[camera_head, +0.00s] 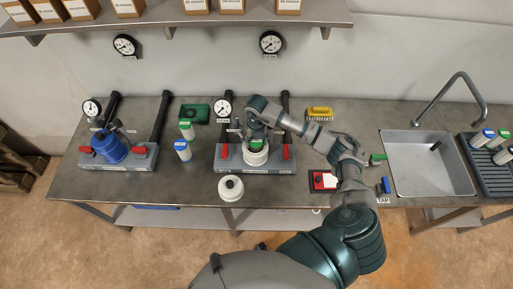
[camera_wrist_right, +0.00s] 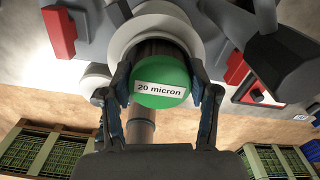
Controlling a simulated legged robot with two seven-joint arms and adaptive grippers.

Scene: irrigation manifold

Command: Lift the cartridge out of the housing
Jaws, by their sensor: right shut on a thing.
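The cartridge has a green cap labelled "20 micron" (camera_wrist_right: 160,82), and this green top (camera_head: 257,144) also shows in the head view. It sits at the mouth of the white round housing (camera_head: 255,158) on the middle manifold. The housing's pale rim (camera_wrist_right: 122,38) and dark inside show behind the cap in the right wrist view. My right gripper (camera_wrist_right: 163,95) is shut on the cartridge, one finger on each side of the cap. How far the cartridge stands inside the housing is hard to tell. My left gripper is not in view.
A white round lid (camera_head: 230,188) lies at the bench's front edge. Red valve handles (camera_head: 224,151) flank the housing. Loose cartridges with green and blue caps (camera_head: 183,150) stand to the left, near a blue housing (camera_head: 109,149). A sink (camera_head: 425,165) is at right.

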